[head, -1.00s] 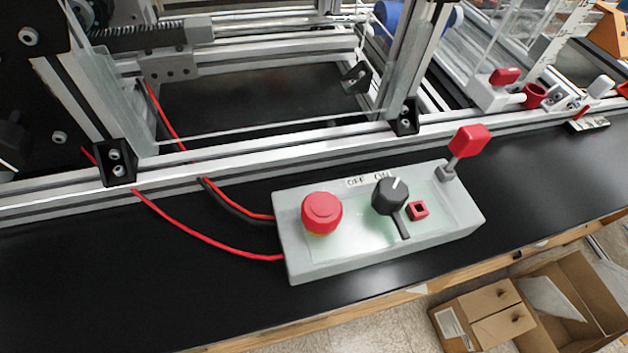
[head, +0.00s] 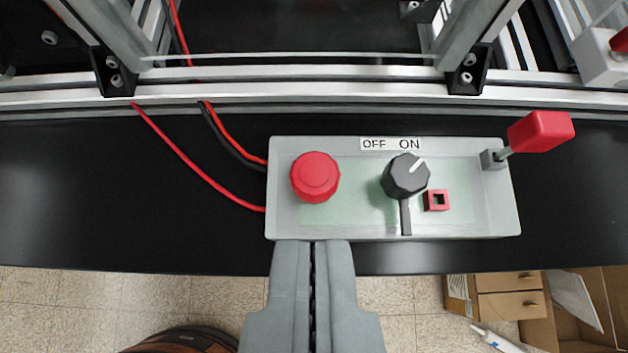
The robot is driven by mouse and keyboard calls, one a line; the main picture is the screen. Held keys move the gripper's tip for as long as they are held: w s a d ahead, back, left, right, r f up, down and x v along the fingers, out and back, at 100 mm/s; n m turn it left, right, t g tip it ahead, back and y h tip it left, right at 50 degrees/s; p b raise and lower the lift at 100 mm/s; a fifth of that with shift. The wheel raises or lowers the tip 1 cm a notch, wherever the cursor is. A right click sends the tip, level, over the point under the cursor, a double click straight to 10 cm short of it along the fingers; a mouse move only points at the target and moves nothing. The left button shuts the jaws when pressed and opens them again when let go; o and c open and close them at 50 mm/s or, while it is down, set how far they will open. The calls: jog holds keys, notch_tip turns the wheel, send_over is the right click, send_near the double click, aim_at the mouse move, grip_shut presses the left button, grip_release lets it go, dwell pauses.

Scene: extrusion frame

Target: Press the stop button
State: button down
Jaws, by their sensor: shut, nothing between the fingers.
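The stop button (head: 315,177) is a round red mushroom cap at the left end of a grey control box (head: 450,228). My gripper (head: 312,243) comes up from the bottom of the head view, with its two grey fingers shut together and empty. In the picture its tips lie just below the button, overlapping the box's front edge. Their height above the box is hard to tell.
On the box are a black OFF/ON knob (head: 406,177), a small red square part (head: 436,200) and a red-headed lever (head: 541,131). Red and black cables (head: 190,175) run left. An aluminium frame rail (head: 300,92) stands behind. Bare black tabletop (head: 90,190) lies left.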

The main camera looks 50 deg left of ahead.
send_over(311, 189)
jog(key=f, duration=0.6)
jog(key=shift+s+d+f, duration=0.2)
jog(key=shift+d+f, duration=0.1)
jog(key=shift+f, duration=0.1)
notch_tip(311, 189, down, 3)
jog(key=shift+w+a+f, duration=0.1)
jog(key=shift+f, duration=0.55)
jog(key=shift+f, duration=0.1)
jog(key=shift+f, duration=1.1)
jog(key=shift+r, duration=0.45)
notch_tip(311, 189, up, 5)
jog(key=shift+f, duration=0.1)
jog(key=v, duration=1)
